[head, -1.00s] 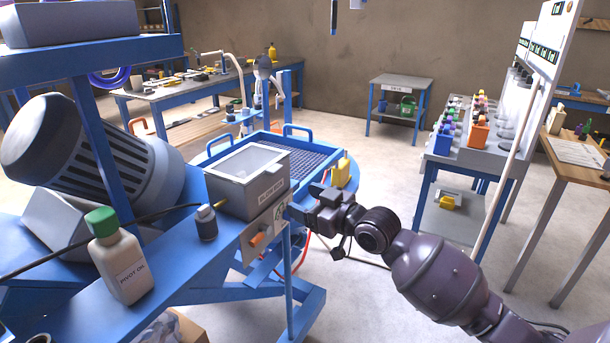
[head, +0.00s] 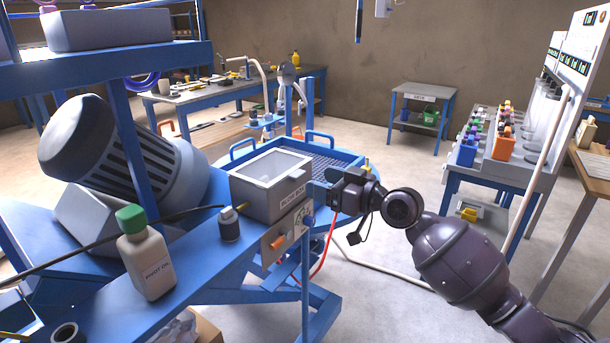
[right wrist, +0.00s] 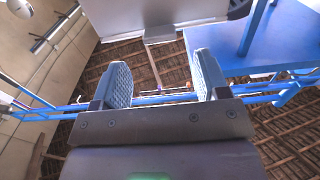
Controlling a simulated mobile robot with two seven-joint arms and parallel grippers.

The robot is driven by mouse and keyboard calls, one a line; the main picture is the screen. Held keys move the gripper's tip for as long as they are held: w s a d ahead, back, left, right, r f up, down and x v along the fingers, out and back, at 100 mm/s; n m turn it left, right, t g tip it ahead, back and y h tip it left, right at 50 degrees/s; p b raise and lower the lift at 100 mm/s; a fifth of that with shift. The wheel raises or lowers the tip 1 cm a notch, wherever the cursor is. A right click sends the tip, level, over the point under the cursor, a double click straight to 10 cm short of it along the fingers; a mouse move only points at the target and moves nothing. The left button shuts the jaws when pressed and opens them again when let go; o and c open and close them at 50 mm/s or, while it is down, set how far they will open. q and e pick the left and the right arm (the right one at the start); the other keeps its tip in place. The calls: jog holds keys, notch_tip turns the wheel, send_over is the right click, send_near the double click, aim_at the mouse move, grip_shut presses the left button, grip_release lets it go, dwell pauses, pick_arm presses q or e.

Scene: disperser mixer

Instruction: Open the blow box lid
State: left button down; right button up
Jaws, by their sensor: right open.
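The blow box is a grey box (head: 262,201) with a label on its front, standing on the blue frame. Its lid (head: 272,166) has a pale window and lies shut. A small tab (head: 298,174) sticks out from the lid's front edge. My right gripper (head: 318,187) is open and empty, close to the box's right side near the tab. In the right wrist view, both fingers of the gripper (right wrist: 163,82) are apart, and a grey tab (right wrist: 160,35) hangs beyond the gap between them. Contact with it cannot be told. My left gripper is out of view.
A white pivot oil bottle (head: 146,262) with a green cap and a small dark bottle (head: 229,226) stand left of the box. A panel with an orange knob (head: 278,241) is below it. A blue tray (head: 335,160) lies behind.

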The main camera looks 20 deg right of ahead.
aim_at(302, 176)
jog(key=shift+x, duration=2.65)
